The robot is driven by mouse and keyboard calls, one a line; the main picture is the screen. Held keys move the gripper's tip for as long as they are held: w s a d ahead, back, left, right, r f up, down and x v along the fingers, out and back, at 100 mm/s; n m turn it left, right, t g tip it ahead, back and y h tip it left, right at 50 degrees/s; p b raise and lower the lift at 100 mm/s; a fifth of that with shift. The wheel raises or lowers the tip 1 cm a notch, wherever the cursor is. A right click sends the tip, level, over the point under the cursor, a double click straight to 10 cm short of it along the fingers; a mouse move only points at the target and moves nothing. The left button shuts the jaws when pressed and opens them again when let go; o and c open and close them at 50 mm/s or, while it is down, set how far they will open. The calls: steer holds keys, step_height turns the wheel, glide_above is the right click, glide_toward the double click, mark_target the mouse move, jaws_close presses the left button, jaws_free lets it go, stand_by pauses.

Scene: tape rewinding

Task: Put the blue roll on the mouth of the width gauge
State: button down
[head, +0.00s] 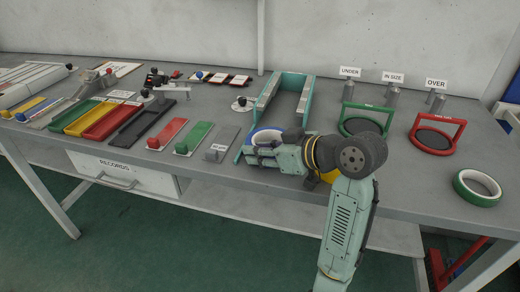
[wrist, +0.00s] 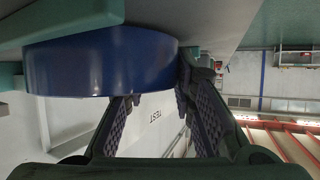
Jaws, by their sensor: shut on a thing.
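The width gauge (head: 291,78) is a teal U-shaped frame lying on the bench, its open end toward the front edge. The blue roll (head: 266,131), blue outside with a pale core, is at this open mouth, between the gauge's arms in the head view. My gripper (head: 258,150) is shut on the roll from the front. In the wrist view the blue roll (wrist: 100,65) fills the upper left, with my fingers (wrist: 158,95) at its edge. Teal parts of the gauge (wrist: 65,18) show against the roll there. Whether the roll touches the gauge is unclear.
A green roll (head: 477,188) lies at the right. Green (head: 366,107) and red (head: 460,128) ringed stands sit right of the gauge, before small signs (head: 393,77). Coloured trays and blocks (head: 194,138) fill the left. Something yellow is partly hidden behind my arm.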

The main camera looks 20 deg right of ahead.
steer(key=c, duration=1.3)
jaws_free()
steer(key=shift+f, duration=0.1)
steer(key=shift+c, duration=0.2)
